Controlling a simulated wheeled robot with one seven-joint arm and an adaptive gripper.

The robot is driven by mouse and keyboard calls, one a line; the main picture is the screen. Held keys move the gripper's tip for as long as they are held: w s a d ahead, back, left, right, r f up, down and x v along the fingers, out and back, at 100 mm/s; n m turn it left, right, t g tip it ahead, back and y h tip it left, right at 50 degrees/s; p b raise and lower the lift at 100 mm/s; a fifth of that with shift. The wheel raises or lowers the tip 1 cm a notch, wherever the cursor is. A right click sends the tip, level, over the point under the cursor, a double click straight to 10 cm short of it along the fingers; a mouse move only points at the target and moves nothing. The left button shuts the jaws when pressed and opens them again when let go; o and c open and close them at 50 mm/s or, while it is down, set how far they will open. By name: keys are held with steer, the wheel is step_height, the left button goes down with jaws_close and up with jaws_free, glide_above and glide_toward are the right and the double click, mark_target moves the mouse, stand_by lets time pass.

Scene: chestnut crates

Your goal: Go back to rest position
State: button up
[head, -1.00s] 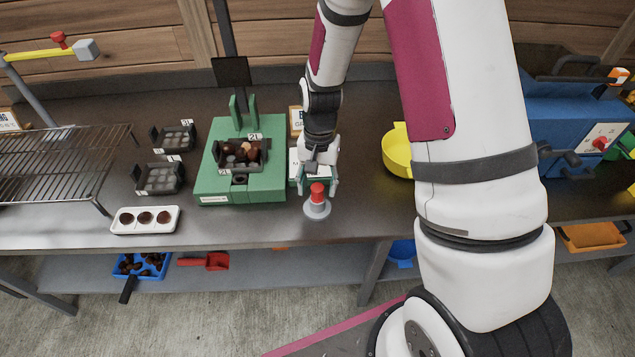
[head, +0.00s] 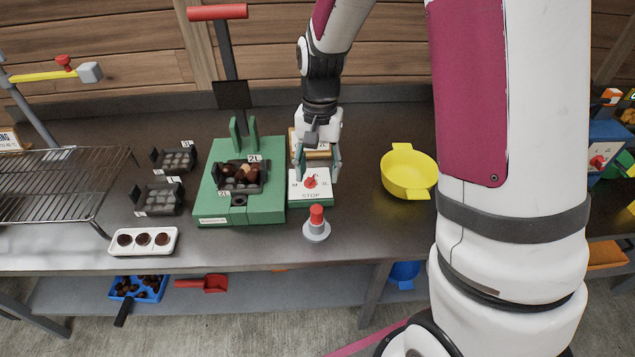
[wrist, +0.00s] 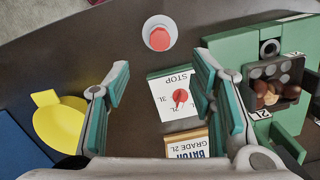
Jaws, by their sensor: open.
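My gripper (head: 318,165) is open and empty, pointing down above the white control panel (head: 311,187) with its red dial and STOP label. In the wrist view the gripper's two fingers (wrist: 163,95) stand wide apart, with the panel (wrist: 172,97) between and below them. A red push button on a grey round base (head: 316,225) stands in front of the panel, clear of the gripper. It also shows in the wrist view (wrist: 160,36).
The green press (head: 240,207) with a dark tray of chestnuts (head: 239,188) is just left of the gripper. A yellow bowl (head: 408,172) stands right. Two dark trays (head: 160,199), a white three-cup holder (head: 144,242) and a wire rack (head: 60,187) lie further left.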

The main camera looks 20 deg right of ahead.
steer(key=shift+r, duration=0.4)
steer(key=s+r+n+t, duration=0.3)
steer(key=s+r, duration=0.4)
steer(key=r, duration=0.6)
steer(key=s+r+n+t, duration=0.1)
steer(key=s+r+n, duration=0.1)
steer(key=s, duration=0.5)
steer(key=s+r+n+t, duration=0.1)
steer(key=s+r+t, duration=0.1)
steer(key=s+r, duration=0.2)
steer(key=s, duration=0.3)
steer(key=shift+a+r+n+h, duration=0.25)
steer(key=shift+a+n+h, duration=0.05)
steer(key=shift+n, duration=0.1)
